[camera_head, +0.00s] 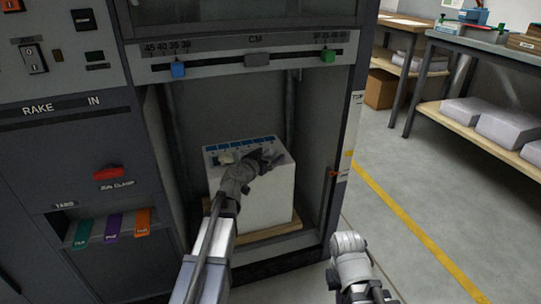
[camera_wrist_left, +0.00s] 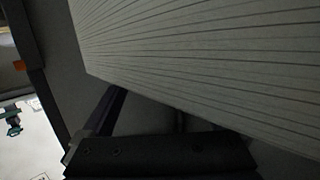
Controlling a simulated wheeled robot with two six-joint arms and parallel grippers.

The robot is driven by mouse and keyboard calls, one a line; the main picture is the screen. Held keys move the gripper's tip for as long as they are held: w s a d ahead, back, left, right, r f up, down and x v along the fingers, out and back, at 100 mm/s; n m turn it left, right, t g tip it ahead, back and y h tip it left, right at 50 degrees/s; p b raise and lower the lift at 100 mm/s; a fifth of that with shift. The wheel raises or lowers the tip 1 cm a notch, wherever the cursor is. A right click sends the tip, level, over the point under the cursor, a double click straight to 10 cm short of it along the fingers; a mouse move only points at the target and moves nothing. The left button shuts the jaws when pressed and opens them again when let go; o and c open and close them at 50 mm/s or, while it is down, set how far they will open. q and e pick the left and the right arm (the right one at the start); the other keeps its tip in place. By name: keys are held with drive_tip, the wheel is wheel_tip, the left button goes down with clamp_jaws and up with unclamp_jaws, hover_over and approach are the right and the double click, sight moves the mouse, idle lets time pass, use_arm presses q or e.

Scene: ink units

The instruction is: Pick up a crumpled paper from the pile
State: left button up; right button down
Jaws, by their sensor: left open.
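The pile (camera_head: 268,200) is a tall white stack of paper inside the open bay of a grey machine, with blue printed marks along the far edge of its top. A small pale crumpled paper (camera_head: 226,157) seems to lie on the top, at the left. My left gripper (camera_head: 270,157) is over the pile's top, right of this paper, open and apparently empty. It hides part of the top. In the left wrist view, the pile's lined side (camera_wrist_left: 200,60) fills the upper right; no crumpled paper shows there. My right arm shows low in the head view, its jaws unclear.
The pile stands on a wooden board (camera_head: 275,232) between the bay's walls. A scale bar with a blue slider (camera_head: 178,69) and a green slider (camera_head: 328,55) crosses above. Coloured tabs (camera_head: 112,228) are at left. Floor at right is clear up to a bench (camera_head: 470,45).

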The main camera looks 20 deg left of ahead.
use_arm(q)
drive_tip(key=c, duration=1.5)
